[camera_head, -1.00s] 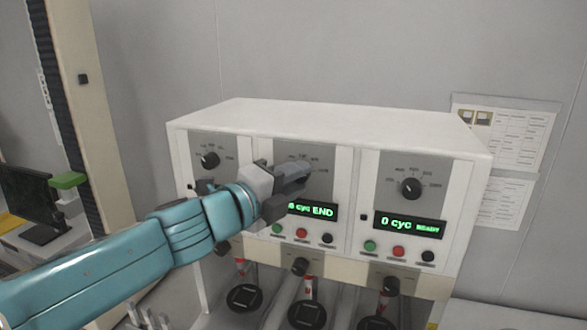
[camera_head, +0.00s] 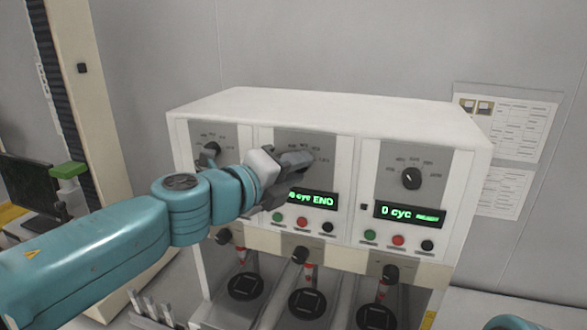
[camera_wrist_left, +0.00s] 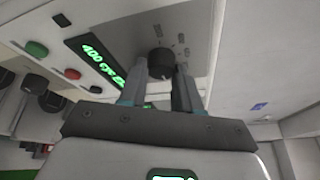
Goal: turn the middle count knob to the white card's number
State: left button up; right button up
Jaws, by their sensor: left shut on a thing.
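My left gripper (camera_head: 302,162) is at the middle panel of the white machine (camera_head: 330,108) and hides the middle count knob in the head view. In the left wrist view the black middle count knob (camera_wrist_left: 160,64) sits between the fingertips of my left gripper (camera_wrist_left: 160,75), which are shut on it. Dial marks ring the knob, too small to read. No white card is clearly identifiable. My right gripper is not in view.
The right panel has its own knob (camera_head: 411,178) and a display (camera_head: 409,213) reading "0 cyc". The left knob (camera_head: 211,149) is partly behind my arm. Green, red and black buttons sit below the displays. Printed sheets (camera_head: 507,125) hang on the wall at right.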

pick_arm(q)
jog(key=o, duration=1)
jog(key=shift+w+a+r, duration=0.1)
jog(key=shift+r, duration=0.2)
jog(key=shift+o, duration=0.2)
jog(key=v, duration=1.6)
jog(key=shift+f, duration=0.2)
jog(key=shift+a, duration=0.1)
